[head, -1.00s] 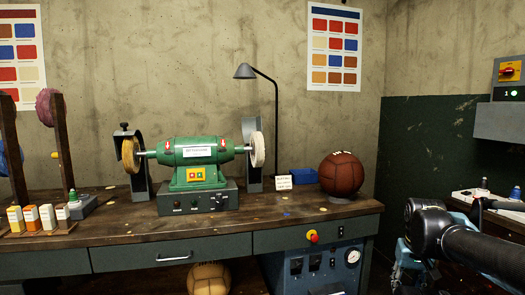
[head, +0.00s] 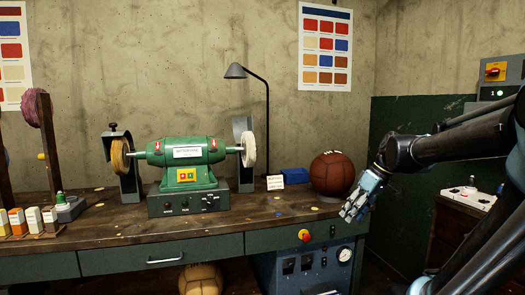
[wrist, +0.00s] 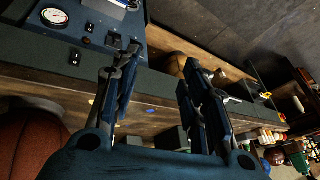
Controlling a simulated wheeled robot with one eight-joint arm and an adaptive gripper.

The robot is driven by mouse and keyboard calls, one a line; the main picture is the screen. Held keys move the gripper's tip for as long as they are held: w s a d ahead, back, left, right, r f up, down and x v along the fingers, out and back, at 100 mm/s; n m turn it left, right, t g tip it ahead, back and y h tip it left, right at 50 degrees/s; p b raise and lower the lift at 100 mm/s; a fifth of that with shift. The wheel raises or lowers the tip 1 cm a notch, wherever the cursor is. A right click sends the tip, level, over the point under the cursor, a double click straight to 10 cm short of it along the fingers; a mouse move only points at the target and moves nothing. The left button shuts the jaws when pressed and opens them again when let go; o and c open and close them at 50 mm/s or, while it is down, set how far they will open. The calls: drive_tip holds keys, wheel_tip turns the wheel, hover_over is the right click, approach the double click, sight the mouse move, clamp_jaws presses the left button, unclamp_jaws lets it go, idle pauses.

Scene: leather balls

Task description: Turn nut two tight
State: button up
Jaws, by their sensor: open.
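The green double-ended polishing machine (head: 187,155) stands on the wooden bench. A tan wheel (head: 119,160) is on its left shaft and a white wheel (head: 249,148) on its right shaft. I cannot make out a nut marked two in either view. My gripper (head: 350,212) is in front of the bench's right end, below the brown leather ball (head: 332,173), and well to the right of the machine. In the wrist view my gripper (wrist: 157,68) has its two fingers apart with nothing held between them.
A desk lamp (head: 266,110), a small white card (head: 275,182) and a blue block (head: 295,175) stand between machine and ball. A blue box with a gauge (head: 300,268) sits under the bench. The bench's front strip is mostly clear.

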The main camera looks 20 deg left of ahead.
drive_tip(key=w+a+r+n+g+y, duration=0.1)
drive_tip(key=w+a+r+n+y, duration=0.2)
drive_tip(key=w+a+r+n, duration=0.6)
drive_tip(key=w+a+r+n+g+y, duration=0.25)
drive_tip(key=w+a+n+y, duration=0.35)
drive_tip(key=w, duration=0.7)
drive_tip(key=w+a+r+n+g+y, duration=0.1)
drive_tip(key=w+a+r+n, duration=0.65)
drive_tip(key=w, duration=0.25)
drive_tip(key=x, duration=1.8)
drive_tip(key=shift+w+a+f+m, duration=0.15)
drive_tip(key=shift+w+f+m, duration=0.1)
drive_tip(key=shift+m, duration=0.2)
drive_tip(key=shift+c, duration=0.2)
clamp_jaws()
